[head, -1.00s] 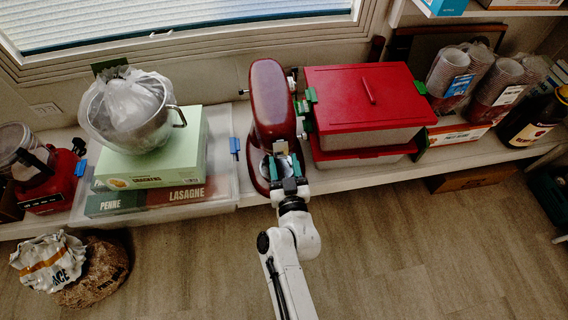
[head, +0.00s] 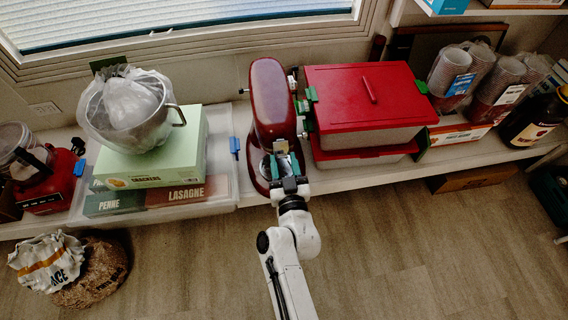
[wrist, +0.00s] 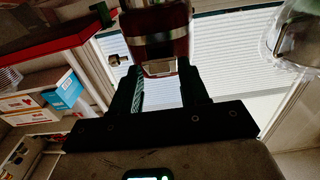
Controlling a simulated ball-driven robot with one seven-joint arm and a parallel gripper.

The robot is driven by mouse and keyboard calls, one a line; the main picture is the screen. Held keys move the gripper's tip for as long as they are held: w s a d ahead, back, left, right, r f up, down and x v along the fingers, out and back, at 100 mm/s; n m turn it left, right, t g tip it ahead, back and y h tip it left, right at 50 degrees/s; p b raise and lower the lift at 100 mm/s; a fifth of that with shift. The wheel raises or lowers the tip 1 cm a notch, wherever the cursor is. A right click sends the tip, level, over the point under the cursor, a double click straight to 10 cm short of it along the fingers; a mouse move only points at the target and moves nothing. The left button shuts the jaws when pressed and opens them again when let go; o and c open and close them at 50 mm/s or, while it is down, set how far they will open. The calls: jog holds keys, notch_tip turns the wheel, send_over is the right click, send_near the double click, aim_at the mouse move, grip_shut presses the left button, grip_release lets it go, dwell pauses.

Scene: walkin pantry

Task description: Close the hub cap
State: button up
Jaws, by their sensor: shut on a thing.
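The red stand mixer (head: 272,100) stands on the shelf, its front end toward me. In the wrist view its red head (wrist: 160,20) with a silver band hangs at the top middle. A small silvery plate, which looks like the hub cap (wrist: 159,69), shows at the front of the head, between the fingertips. My gripper (head: 283,165) is at the front of the mixer, and in the wrist view its two dark fingers (wrist: 163,78) stand on either side of the plate. It appears shut on the cap. The exact contact and the cap's angle are hard to see.
A red-lidded box (head: 370,95) stands close right of the mixer. To the left, a metal bowl (head: 135,115) with a bag in it sits on a green crackers box (head: 150,165). Stacked cups and a dark bottle (head: 535,118) stand far right. The floor in front is open.

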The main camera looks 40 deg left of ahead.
jog(key=f+t+y+b, duration=0.1)
jog(key=y+b, duration=0.1)
jog(key=b, duration=0.7)
jog(key=w+a+f+t+y+b, duration=0.1)
jog(key=t+b, duration=0.1)
jog(key=b, duration=0.8)
jog(key=shift+a+f+y, duration=0.15)
jog(key=shift+f+y, duration=0.25)
jog(key=shift+w+a+t+y+b, duration=0.2)
jog(key=shift+t+y+b, duration=0.25)
jog(key=shift+b, duration=0.45)
jog(key=o, duration=0.7)
jog(key=p+v, duration=0.2)
jog(key=v, duration=0.9)
jog(key=shift+p, duration=0.35)
jog(key=shift+h, duration=0.25)
